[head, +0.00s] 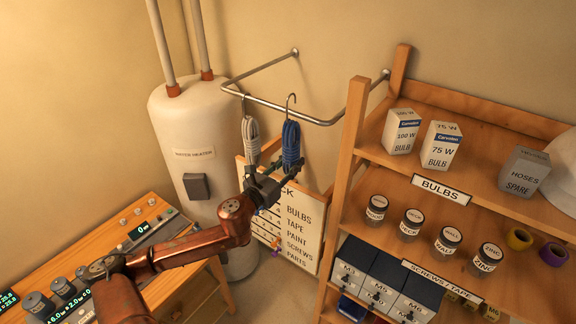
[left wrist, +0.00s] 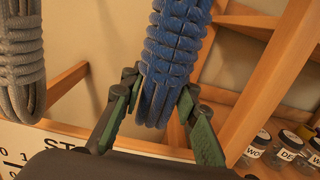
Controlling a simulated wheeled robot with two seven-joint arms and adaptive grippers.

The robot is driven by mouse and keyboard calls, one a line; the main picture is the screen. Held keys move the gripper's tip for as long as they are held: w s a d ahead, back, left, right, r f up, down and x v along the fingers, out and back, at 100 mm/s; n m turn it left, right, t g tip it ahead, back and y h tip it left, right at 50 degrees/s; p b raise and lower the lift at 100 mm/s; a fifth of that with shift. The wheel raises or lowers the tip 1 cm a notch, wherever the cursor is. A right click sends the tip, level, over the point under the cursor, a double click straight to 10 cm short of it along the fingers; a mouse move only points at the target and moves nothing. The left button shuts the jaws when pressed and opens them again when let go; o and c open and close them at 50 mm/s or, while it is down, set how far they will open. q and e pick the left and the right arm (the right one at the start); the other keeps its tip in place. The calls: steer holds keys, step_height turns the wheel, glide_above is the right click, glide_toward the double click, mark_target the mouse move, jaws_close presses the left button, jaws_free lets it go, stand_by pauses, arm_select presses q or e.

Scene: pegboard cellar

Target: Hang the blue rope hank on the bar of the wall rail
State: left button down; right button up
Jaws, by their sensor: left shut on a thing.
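The blue rope hank (head: 291,145) hangs upright below a thin metal hook, and it fills the upper middle of the left wrist view (left wrist: 172,50). My left gripper (head: 283,172) is shut on its lower end, with a finger on each side in the left wrist view (left wrist: 160,108). The wall rail (head: 318,121) is a bent metal bar standing out from the wall. The hank's hook crosses the bar in the head view, its top above the bar; I cannot tell whether it rests on it. My right gripper is not in view.
A grey rope hank (head: 251,138) hangs from the bar to the left. A white water heater (head: 190,130) stands behind it. A wooden shelf (head: 345,170) with boxes and jars is close on the right. A lettered board (head: 300,222) is below.

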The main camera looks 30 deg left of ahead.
arm_select(q)
steer(key=shift+f+b, duration=1)
steer(key=shift+f, duration=0.8)
steer(key=c, duration=1.4)
jaws_free()
steer(key=shift+s, duration=0.1)
steer(key=s, duration=1.2)
steer(key=shift+a+f, duration=0.2)
steer(key=shift+a, duration=0.25)
steer(key=shift+w, duration=0.1)
